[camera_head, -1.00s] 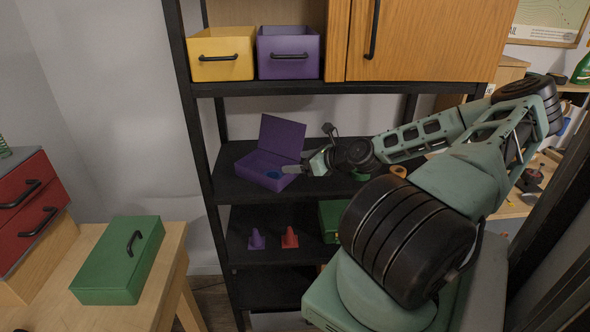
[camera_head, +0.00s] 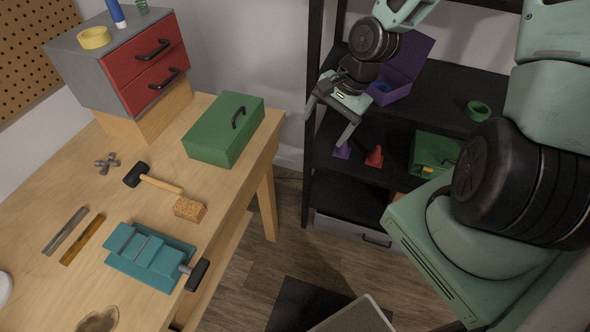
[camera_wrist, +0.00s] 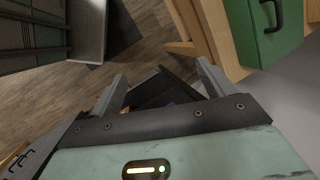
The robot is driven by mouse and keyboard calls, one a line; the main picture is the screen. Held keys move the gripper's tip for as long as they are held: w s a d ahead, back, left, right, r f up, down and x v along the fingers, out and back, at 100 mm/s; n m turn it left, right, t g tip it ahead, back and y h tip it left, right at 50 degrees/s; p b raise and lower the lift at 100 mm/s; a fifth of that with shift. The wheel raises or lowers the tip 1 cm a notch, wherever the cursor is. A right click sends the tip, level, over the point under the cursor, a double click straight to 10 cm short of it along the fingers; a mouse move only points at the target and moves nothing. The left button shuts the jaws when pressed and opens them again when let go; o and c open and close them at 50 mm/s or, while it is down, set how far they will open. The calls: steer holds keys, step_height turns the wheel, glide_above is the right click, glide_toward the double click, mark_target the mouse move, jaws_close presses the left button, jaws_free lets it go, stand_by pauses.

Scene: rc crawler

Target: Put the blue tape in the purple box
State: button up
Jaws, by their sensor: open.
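The purple box (camera_head: 400,88) stands on the black shelf with its lid up, in the upper right of the head view. A small blue round thing (camera_head: 381,87), which looks like the blue tape, lies inside it at the left; my arm partly covers the box. My gripper (camera_head: 329,122) is open and empty, in front of and to the left of the box, pointing down. In the wrist view, the two fingers (camera_wrist: 161,76) are spread with nothing between them. The blue tape is not seen in the wrist view.
A green roll (camera_head: 478,110) lies on the same shelf; purple and red cones (camera_head: 374,157) stand below. The workbench at left holds a green case (camera_head: 224,130), a teal vise (camera_head: 150,256) and a red drawer unit (camera_head: 152,65). Floor between bench and shelf is partly open.

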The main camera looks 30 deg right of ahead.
steer(key=s+a+r+n+h, duration=0.1)
steer(key=s+a+r+n, duration=0.6)
steer(key=s+a+n, duration=0.2)
steer(key=s+a+r+n+g+h, duration=0.1)
steer(key=s+a+r+n+h, duration=0.1)
steer(key=s+a+r+n, duration=0.4)
steer(key=shift+s+a+r+n+g, duration=0.35)
steer(key=shift+s+a+n, duration=1.45)
steer(key=shift+n, duration=1)
steer(key=shift+w+a, duration=0.1)
